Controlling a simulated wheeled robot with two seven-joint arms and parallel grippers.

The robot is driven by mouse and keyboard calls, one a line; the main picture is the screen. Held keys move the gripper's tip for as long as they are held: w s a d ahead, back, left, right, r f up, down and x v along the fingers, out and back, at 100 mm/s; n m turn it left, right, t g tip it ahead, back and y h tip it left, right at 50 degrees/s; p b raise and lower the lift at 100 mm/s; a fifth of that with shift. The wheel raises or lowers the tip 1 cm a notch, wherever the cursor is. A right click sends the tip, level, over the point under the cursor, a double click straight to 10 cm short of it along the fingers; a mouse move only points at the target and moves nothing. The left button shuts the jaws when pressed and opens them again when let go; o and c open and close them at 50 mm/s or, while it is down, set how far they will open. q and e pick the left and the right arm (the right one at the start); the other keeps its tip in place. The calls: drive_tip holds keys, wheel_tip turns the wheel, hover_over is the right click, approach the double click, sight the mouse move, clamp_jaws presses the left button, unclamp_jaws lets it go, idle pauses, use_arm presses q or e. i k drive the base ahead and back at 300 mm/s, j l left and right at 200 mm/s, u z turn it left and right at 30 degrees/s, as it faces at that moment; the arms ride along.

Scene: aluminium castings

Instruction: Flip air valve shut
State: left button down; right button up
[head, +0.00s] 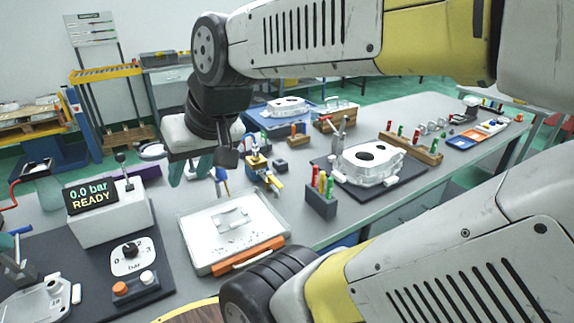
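A grey box with a lit display (92,195) reading "0.0 bar READY" stands at the left of the bench. I cannot tell for certain which part is the air valve; a blue-green handle (16,235) shows at the left edge above a metal casting (38,299). My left gripper is not in view.
Yellow and blue tools (263,172), a marker holder (321,201) and a casting on a dark mat (368,166) stand further right. A red hose (14,192) curves at the left edge.

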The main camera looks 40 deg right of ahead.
sight(269, 175)
drive_tip(key=l+z, duration=0.35)
drive_tip(key=l, duration=0.25)
drive_tip(key=l+z, duration=0.35)
drive_tip(key=l, duration=0.2)
drive_tip(key=i+l+u, duration=0.1)
drive_tip(key=u, duration=0.4)
